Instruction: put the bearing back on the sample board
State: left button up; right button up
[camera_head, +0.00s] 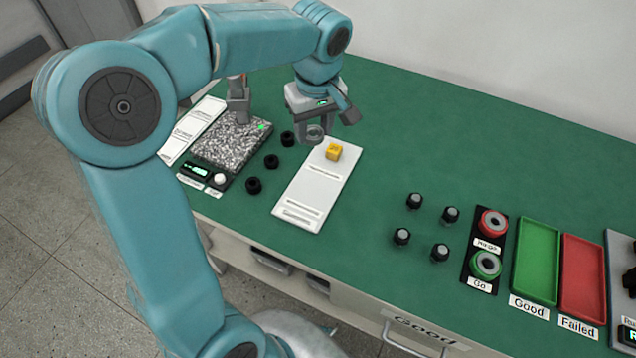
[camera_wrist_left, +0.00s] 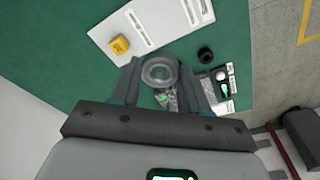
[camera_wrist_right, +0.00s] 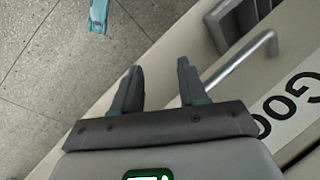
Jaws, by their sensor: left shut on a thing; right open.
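The bearing (camera_wrist_left: 159,71), a grey metal ring, is held between the fingertips of my left gripper (camera_wrist_left: 160,80), which is shut on it. In the head view the bearing (camera_head: 315,131) shows at the tip of my left gripper (camera_head: 318,124), above the table near the top end of a white board. The white board (camera_head: 300,205), likely the sample board, lies flat with a yellow block (camera_head: 333,152) near its far end and printed strips; it also shows in the left wrist view (camera_wrist_left: 140,14). My right gripper (camera_wrist_right: 157,88) is open and empty beside the table's drawer front.
A speckled grey plate (camera_head: 230,143) with a small display unit lies left of the board. Several black parts (camera_head: 271,161) stand between them. Gauges (camera_head: 485,264), a green tray (camera_head: 537,262) and a red tray (camera_head: 583,278) are at right.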

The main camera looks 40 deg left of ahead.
pick_arm(q)
send_over(313, 190)
notch_tip(313, 190, down, 13)
jog(key=shift+s+d+f+b, duration=0.1)
jog(key=shift+f+b, duration=0.05)
jog(key=shift+b, duration=0.2)
jog(key=shift+f, duration=2.05)
jog(key=shift+f+b, duration=0.2)
jog(key=shift+b, duration=0.15)
jog(key=o, duration=1.2)
jog(key=shift+r, duration=0.1)
jog(key=r, duration=0.4)
jog(key=d+r, duration=0.1)
jog(key=r, duration=0.3)
jog(key=r+p, duration=0.1)
jog(key=r, duration=0.3)
jog(key=shift+s+d+r, duration=0.1)
jog(key=shift+s+d, duration=0.1)
